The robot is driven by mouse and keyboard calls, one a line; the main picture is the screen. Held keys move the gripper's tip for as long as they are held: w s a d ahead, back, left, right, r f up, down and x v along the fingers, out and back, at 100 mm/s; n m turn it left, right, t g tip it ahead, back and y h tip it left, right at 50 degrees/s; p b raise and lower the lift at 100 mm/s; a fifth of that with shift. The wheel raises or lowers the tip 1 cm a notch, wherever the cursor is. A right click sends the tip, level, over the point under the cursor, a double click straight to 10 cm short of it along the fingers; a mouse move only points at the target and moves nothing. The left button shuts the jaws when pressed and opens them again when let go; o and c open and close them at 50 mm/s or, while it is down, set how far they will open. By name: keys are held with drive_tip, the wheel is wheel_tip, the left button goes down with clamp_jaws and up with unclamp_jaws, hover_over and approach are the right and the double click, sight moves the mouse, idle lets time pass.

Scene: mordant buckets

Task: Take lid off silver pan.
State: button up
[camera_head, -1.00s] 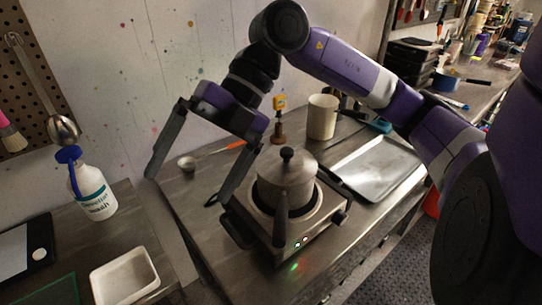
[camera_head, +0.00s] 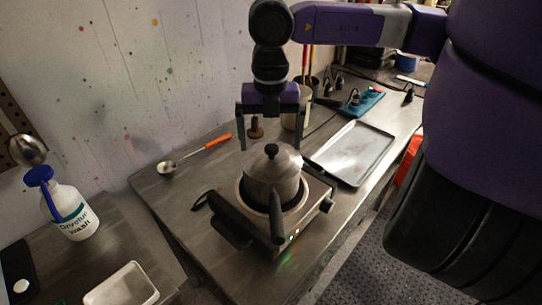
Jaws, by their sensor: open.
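The silver pan (camera_head: 270,190) sits on a hot plate (camera_head: 311,211) on the metal bench, its dark handle (camera_head: 275,217) pointing toward the front. Its silver lid (camera_head: 273,164) is on it, with a round black knob (camera_head: 271,151) on top. My gripper (camera_head: 270,147) is open and points down. Its two fingers hang to the left and right of the knob in the picture, above or behind the lid. I cannot tell the exact depth gap. Nothing is between the fingers that they touch.
A metal tray (camera_head: 366,140) lies right of the hot plate. A ladle with an orange handle (camera_head: 217,141) lies at the left. A light mug (camera_head: 303,112) and a wooden stamp-like object (camera_head: 255,128) stand behind. A wash bottle (camera_head: 72,214) and white tray (camera_head: 122,287) are on the left bench.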

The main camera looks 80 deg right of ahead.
sight(272, 147)
drive_tip(key=shift+s+d+f+p, duration=0.15)
drive_tip(key=shift+f+p, duration=0.15)
drive_tip(key=shift+f, duration=1.45)
clamp_jaws()
